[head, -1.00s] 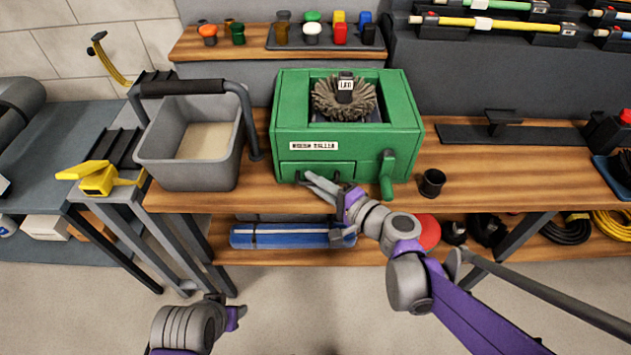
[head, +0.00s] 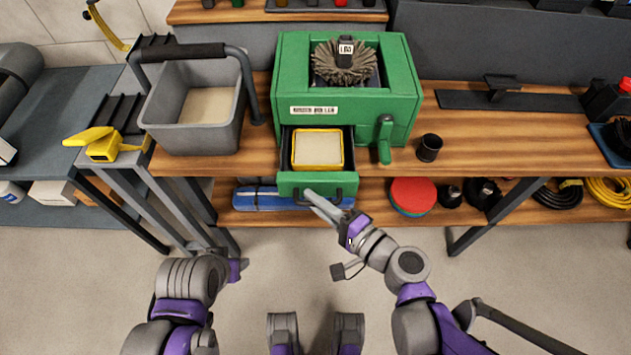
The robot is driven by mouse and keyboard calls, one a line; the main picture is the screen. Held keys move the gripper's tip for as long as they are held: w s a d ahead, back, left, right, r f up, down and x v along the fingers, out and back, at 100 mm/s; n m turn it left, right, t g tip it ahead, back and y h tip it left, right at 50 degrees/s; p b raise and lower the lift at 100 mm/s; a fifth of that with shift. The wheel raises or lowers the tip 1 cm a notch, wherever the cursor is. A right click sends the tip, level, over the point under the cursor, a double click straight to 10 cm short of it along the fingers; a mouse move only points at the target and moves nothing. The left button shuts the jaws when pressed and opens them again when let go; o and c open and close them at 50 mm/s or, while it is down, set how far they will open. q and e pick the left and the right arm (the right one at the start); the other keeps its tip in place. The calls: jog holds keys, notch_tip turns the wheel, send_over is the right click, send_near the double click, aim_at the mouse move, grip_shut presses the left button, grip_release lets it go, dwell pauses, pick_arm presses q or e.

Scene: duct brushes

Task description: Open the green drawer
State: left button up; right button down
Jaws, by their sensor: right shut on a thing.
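The green drawer (head: 316,177) is pulled out from the front of a green box-shaped machine (head: 400,98) on the wooden bench. A yellow-rimmed tray with a pale surface (head: 318,149) lies in it. My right gripper (head: 314,200) is shut on the dark handle (head: 336,197) at the drawer's front; its fingertips partly cover the handle. My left gripper (head: 240,268) is low at the left, away from the bench, and its fingers are too unclear to read.
A grey bin (head: 190,140) with a black-gripped handle stands left of the machine. A small black cup (head: 429,148) stands to its right, near the green crank (head: 385,140). The lower shelf (head: 520,215) holds red discs (head: 413,194) and coiled cables. The floor in front is clear.

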pick_arm(q)
jog(key=shift+r, duration=0.1)
pick_arm(e)
jog(key=shift+s, duration=0.4)
jog(key=c, duration=1.2)
grip_release()
jog(key=shift+o, duration=0.2)
pick_arm(q)
jog(key=shift+s+d, duration=0.1)
pick_arm(e)
jog(key=shift+s+d, duration=0.1)
